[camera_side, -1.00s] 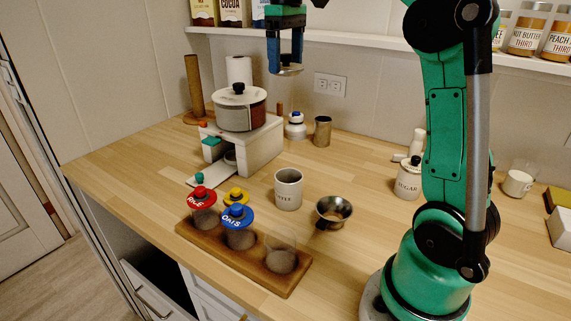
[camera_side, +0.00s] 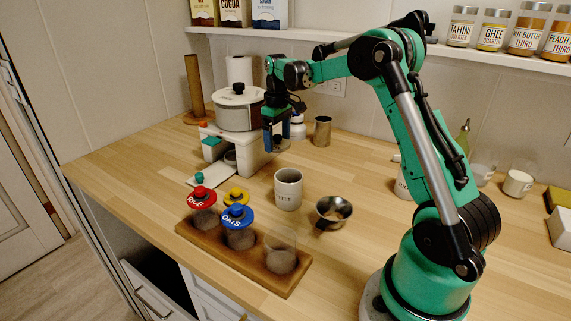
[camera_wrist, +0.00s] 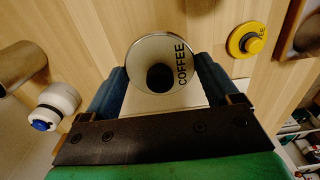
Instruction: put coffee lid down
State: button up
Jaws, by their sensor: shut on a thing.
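The coffee lid (camera_wrist: 180,45) is a round pale disc with a dark knob, marked COFFEE. My gripper (camera_wrist: 161,72) is shut on it, with one blue finger on each side. In the side view my gripper (camera_side: 283,128) points down beside the white stand, with the lid (camera_side: 281,146) low between its fingers. I cannot tell whether the lid touches the counter. The white coffee canister (camera_side: 288,192) stands upright without a lid, nearer the camera than my gripper.
The white stand (camera_side: 259,150) with a pot (camera_side: 233,112) is close left of my gripper. A metal cup (camera_side: 322,131) and a white bottle (camera_wrist: 58,99) are close by.

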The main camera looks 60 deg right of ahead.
notch_tip(320, 180, down, 8)
jog(key=shift+f, duration=0.25)
jog(key=shift+f, duration=0.1)
jog(key=o, duration=1)
jog(key=shift+o, duration=0.2)
